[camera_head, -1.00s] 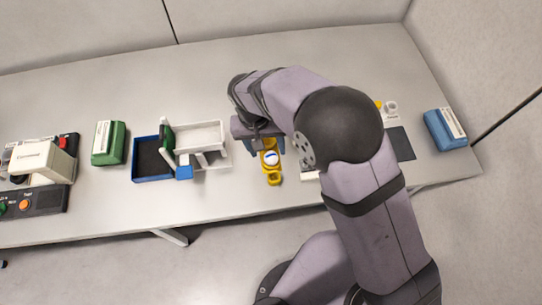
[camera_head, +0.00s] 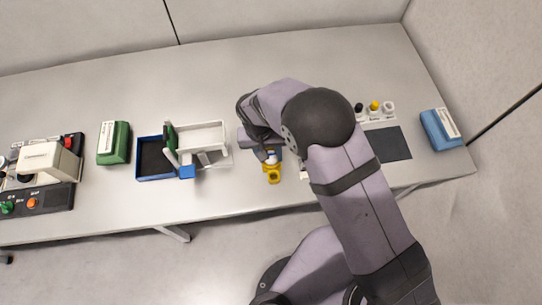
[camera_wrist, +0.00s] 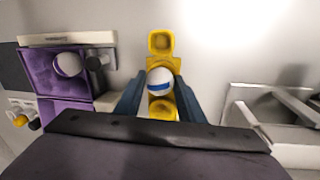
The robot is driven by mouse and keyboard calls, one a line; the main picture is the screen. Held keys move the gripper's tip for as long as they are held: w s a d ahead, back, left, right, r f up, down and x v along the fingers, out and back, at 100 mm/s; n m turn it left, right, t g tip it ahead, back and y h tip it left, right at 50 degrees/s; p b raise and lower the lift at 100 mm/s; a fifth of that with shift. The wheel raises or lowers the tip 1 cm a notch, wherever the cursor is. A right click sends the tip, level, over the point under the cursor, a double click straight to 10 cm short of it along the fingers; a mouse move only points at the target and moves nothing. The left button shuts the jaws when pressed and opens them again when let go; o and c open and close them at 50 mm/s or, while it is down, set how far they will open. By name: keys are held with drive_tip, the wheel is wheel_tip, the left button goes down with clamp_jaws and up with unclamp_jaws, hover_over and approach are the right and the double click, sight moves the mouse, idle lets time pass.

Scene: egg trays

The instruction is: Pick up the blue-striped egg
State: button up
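The blue-striped egg (camera_wrist: 160,84) is white with a blue band and sits in the middle cup of a yellow tray (camera_wrist: 161,42) in the wrist view. In the head view the egg (camera_head: 271,160) shows partly below my gripper, with the yellow tray (camera_head: 273,179) under it. My gripper (camera_wrist: 160,88) is open. Its two blue-grey fingers stand on either side of the egg, with a visible gap on each side. In the head view my arm hides most of the gripper (camera_head: 268,153) and the far part of the tray.
A white rack (camera_head: 200,135) and a blue tray (camera_head: 155,176) stand left of the gripper. A purple tray (camera_wrist: 50,82) with a white round item is left in the wrist view. A dark mat (camera_head: 390,144) and blue box (camera_head: 440,130) lie right. The table's back is clear.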

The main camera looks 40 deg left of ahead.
sight(272, 153)
drive_tip(key=shift+c, duration=0.5)
drive_tip(key=shift+r+b, duration=0.3)
drive_tip(key=shift+r, duration=0.25)
wheel_tip(272, 153, up, 9)
drive_tip(key=b, duration=0.3)
drive_tip(key=shift+w+d+r, duration=0.1)
drive_tip(key=shift+w+d, duration=0.1)
drive_tip(key=shift+w, duration=0.15)
drive_tip(key=w+d+f+p, duration=0.1)
drive_tip(key=w+d+p, duration=0.3)
drive_tip(key=w+d, duration=1.2)
drive_tip(key=shift+w+d+f, duration=0.2)
drive_tip(key=shift+w+f, duration=0.15)
drive_tip(key=shift+w, duration=1.5)
drive_tip(key=shift+f, duration=0.1)
